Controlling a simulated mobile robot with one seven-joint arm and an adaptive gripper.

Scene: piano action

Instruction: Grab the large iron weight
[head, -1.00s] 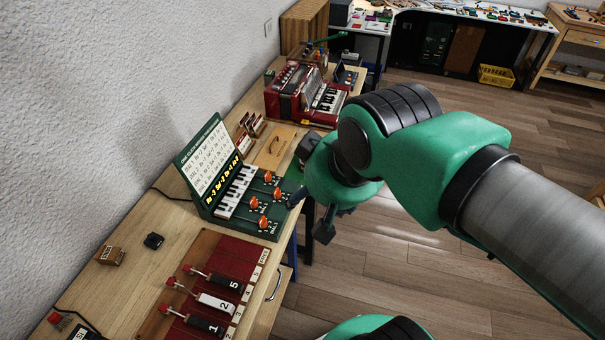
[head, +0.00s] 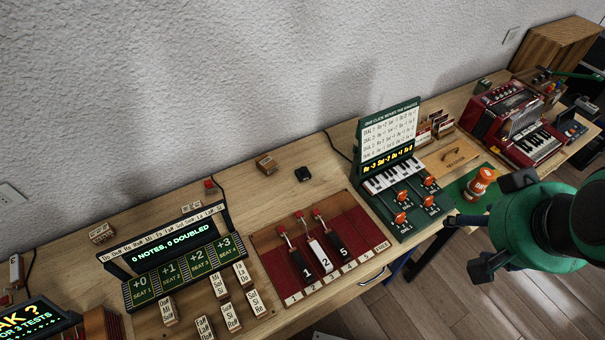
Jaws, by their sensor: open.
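No object is clearly marked as the large iron weight. A small dark block (head: 304,174) lies on the bench near the wall and is too small in view to identify surely. An orange labelled object (head: 480,184) stands on a green mat (head: 462,194) at the bench's front edge. My gripper (head: 502,224) is at the right of the head view, just in front of the orange object and the green mat. Its dark fingers are spread apart, and nothing shows between them.
The wooden bench (head: 245,205) runs along the wall. A red board with numbered levers (head: 318,250), a green keyboard device (head: 400,182), a lit seat display (head: 180,262) and a red accordion (head: 515,125) crowd it. Open floor (head: 400,305) lies in front.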

